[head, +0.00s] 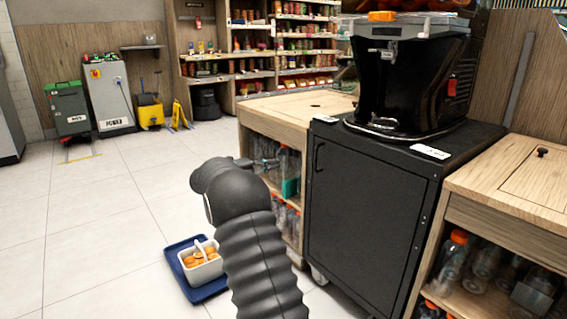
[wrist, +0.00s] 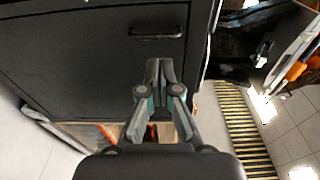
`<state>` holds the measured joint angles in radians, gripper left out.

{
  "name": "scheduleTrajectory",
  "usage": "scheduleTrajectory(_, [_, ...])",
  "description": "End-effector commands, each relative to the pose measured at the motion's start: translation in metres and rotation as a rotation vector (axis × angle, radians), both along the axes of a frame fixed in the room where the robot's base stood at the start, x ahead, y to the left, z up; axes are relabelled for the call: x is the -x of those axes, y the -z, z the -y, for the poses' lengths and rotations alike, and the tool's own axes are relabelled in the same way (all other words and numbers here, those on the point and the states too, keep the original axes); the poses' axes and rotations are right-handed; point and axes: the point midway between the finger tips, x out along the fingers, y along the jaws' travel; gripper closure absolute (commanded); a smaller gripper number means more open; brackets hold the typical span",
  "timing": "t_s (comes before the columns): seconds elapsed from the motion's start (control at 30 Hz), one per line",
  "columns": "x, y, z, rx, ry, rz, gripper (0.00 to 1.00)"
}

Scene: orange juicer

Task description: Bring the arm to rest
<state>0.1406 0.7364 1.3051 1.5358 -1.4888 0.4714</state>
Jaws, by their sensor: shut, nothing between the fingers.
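My arm rises from the bottom of the head view, dark and ribbed, in front of the black cabinet (head: 365,215). My gripper (wrist: 159,66) shows in the wrist view with its fingers together and nothing between them. It is in front of the cabinet, whose dark door (wrist: 70,60) and handle fill the upper left of that view. In the head view the fingers are hidden behind my arm. The black juicer (head: 405,80) stands on the cabinet.
Wooden counters with bottles flank the cabinet, one on the left (head: 300,103) and one on the right (head: 505,185). A white basket of oranges (head: 202,270) sits on a blue tray (head: 178,247) on the floor. Open tiled floor (head: 90,220) lies to the left.

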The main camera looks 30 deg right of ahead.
Motion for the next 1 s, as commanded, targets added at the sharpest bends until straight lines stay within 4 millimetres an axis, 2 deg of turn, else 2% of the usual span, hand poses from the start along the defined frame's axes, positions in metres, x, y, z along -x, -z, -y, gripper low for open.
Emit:
scheduleTrajectory(0.37, [-0.003, 0.002, -0.006, -0.008, -0.011, -0.018, 1.00])
scheduleTrajectory(0.47, [-0.020, 0.008, -0.007, -0.034, -0.089, -0.044, 1.00])
scheduleTrajectory(0.57, [-0.053, 0.018, -0.011, -0.048, -0.248, -0.105, 1.00])
scheduleTrajectory(0.63, [-0.077, 0.035, -0.020, -0.055, -0.388, -0.184, 1.00])
scheduleTrajectory(0.7, [-0.098, 0.055, -0.033, -0.061, -0.533, -0.274, 1.00])
scheduleTrajectory(0.8, [-0.118, 0.070, -0.060, -0.061, -0.738, -0.397, 1.00])
scheduleTrajectory(0.9, [-0.127, 0.076, -0.095, -0.056, -0.944, -0.521, 1.00])
scheduleTrajectory(1.0, [-0.122, 0.079, -0.135, -0.046, -1.148, -0.655, 1.00])
